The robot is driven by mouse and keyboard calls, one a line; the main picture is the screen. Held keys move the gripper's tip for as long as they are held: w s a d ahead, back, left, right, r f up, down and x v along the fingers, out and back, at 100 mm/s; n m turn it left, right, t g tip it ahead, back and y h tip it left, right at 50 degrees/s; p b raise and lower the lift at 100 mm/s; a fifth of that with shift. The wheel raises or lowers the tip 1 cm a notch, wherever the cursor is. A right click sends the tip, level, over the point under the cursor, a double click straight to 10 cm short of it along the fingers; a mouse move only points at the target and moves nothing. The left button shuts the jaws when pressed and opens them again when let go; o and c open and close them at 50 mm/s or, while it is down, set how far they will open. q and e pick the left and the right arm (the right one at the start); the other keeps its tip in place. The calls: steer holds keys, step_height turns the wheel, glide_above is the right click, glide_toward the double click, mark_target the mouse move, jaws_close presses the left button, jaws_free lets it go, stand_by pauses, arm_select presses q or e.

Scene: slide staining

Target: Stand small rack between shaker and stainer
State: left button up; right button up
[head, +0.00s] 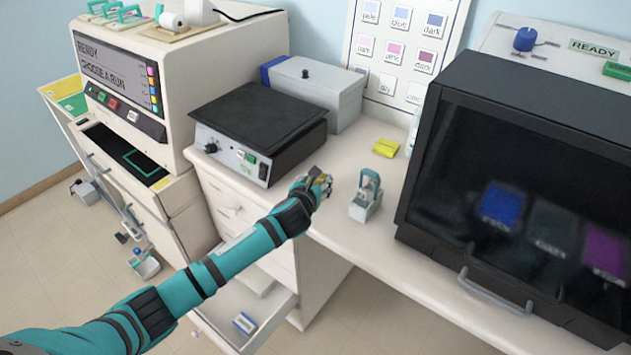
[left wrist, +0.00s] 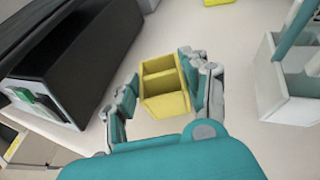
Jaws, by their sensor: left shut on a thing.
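My left gripper (head: 319,184) is over the counter just right of the shaker. In the left wrist view its fingers are shut on the small rack (left wrist: 165,94), a yellow open box with a divider. In the head view the fingers mostly hide this rack. I cannot tell whether it touches the counter. The shaker (head: 258,130) is a low box with a black top and a front knob; its dark side (left wrist: 75,65) is left in the wrist view. A glass-fronted black cabinet (head: 440,150), apparently the stainer, stands at the right. My right gripper is not in view.
A white carrier with a teal handle (head: 364,204) stands close to the right of my gripper. A yellow packet (head: 386,148) lies behind. A grey lidded box (head: 340,95) stands behind the shaker. A drawer (head: 262,322) hangs open below. A screened machine (head: 180,80) is at left.

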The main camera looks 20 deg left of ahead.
arm_select(q)
steer(key=o, duration=1.2)
steer(key=shift+f, duration=0.1)
steer(key=shift+r, duration=0.2)
steer(key=v, duration=1.2)
steer(key=shift+a, duration=0.1)
